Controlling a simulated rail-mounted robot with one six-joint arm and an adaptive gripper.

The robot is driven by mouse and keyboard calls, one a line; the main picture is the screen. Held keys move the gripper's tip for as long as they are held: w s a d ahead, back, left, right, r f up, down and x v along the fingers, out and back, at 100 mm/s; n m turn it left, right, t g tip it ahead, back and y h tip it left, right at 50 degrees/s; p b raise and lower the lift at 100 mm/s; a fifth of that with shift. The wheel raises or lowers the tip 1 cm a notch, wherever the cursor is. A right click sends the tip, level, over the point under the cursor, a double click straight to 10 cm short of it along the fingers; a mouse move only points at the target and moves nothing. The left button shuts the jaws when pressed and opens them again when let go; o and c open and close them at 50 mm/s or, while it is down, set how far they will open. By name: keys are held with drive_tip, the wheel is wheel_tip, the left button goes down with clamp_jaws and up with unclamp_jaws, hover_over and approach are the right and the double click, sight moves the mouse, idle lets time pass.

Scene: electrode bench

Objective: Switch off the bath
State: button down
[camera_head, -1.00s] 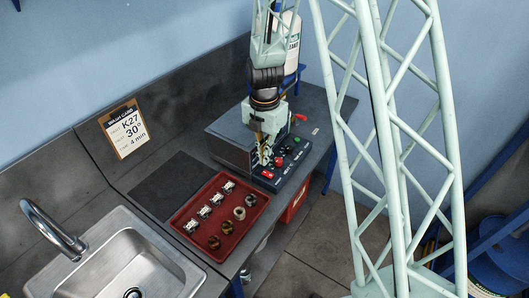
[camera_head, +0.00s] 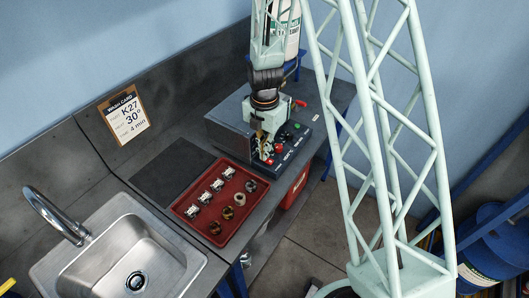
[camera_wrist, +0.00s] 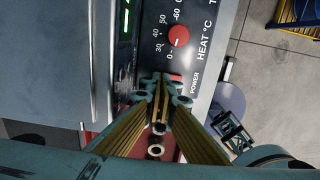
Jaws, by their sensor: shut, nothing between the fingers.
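The bath (camera_head: 232,125) is a grey metal box on the bench with a dark sloping control panel (camera_head: 293,143) on its front. In the wrist view the panel shows a red heat knob (camera_wrist: 179,37) with a number scale, a lit green display (camera_wrist: 127,22) and the word POWER. A red power switch (camera_wrist: 176,79) beside that word is partly hidden by my fingertips. My gripper (camera_wrist: 161,92) is shut and empty, pointing down at the power end of the panel. It also shows in the head view (camera_head: 266,157). I cannot tell whether the tips touch the switch.
A red tray (camera_head: 188,222) with metal parts and rings lies left of the panel, by a dark mat (camera_head: 170,172). A sink (camera_head: 75,262) with a tap (camera_head: 52,212) is at left. A wash card (camera_head: 124,117) leans on the backsplash.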

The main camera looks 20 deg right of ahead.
drive_tip(key=shift+f, duration=0.15)
drive_tip(key=shift+w+a+f+b, duration=0.15)
drive_tip(key=shift+f+b, duration=0.15)
drive_tip(key=shift+b, duration=0.4)
drive_tip(key=shift+r, duration=0.15)
drive_tip(key=shift+s+d+r, duration=0.25)
drive_tip(key=shift+s+d, duration=0.3)
drive_tip(key=shift+s, duration=0.05)
idle(0.3)
drive_tip(key=shift+w+a+r+p, duration=0.15)
drive_tip(key=shift+r+p, duration=0.25)
drive_tip(key=shift+r, duration=0.75)
drive_tip(key=shift+w+a+r+p, duration=0.1)
drive_tip(key=shift+r+p, duration=0.3)
drive_tip(key=shift+r, duration=0.7)
wheel_tip(320, 180, up, 9)
drive_tip(key=w, duration=0.1)
drive_tip(key=shift+a+r+b, duration=0.2)
drive_tip(key=shift+a+b, duration=0.2)
